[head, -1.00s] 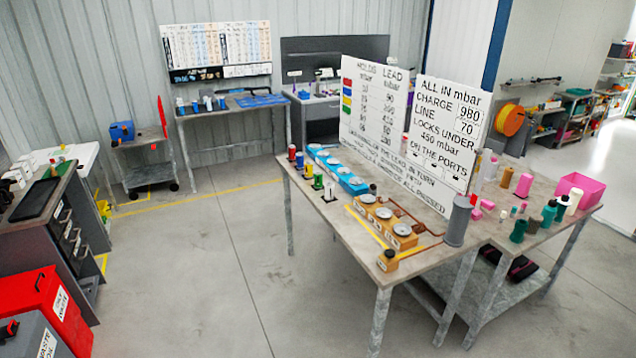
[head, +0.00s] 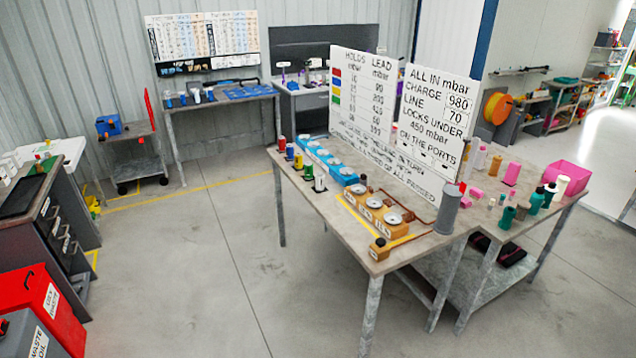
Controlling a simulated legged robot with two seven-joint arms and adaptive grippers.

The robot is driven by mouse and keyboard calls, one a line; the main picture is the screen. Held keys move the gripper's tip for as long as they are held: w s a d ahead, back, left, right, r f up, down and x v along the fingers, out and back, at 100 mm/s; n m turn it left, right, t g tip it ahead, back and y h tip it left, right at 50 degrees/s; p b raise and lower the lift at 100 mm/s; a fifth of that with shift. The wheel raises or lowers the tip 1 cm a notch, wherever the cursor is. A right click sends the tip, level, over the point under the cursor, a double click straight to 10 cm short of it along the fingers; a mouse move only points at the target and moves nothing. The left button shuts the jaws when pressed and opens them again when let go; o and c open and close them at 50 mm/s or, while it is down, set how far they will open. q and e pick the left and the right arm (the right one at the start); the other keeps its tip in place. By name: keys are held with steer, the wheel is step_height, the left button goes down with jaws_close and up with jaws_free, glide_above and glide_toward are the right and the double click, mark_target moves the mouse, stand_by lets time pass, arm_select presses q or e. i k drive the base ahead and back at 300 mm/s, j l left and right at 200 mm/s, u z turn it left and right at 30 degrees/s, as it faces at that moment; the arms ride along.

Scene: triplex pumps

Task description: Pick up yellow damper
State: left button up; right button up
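The yellow damper (head: 298,162) appears to be the small yellow cylinder standing upright near the left edge of the central table (head: 345,222). It stands in a row with a red cylinder (head: 282,143), a blue one (head: 290,152), a green one (head: 308,171) and a white one (head: 320,184). Neither of my grippers shows in the head view.
Behind the row are a blue block with round dials (head: 330,163) and an orange one (head: 376,218). White sign boards (head: 435,115) stand on the table. Red (head: 38,300) and grey bins are at lower left. The floor (head: 200,260) left of the table is open.

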mark_target(298, 156)
steer(key=i+j+z, duration=0.1)
steer(key=i+j, duration=0.2)
steer(key=i, duration=0.25)
steer(key=i+j+z, duration=0.15)
steer(key=i+j, duration=0.2)
steer(key=i, duration=0.2)
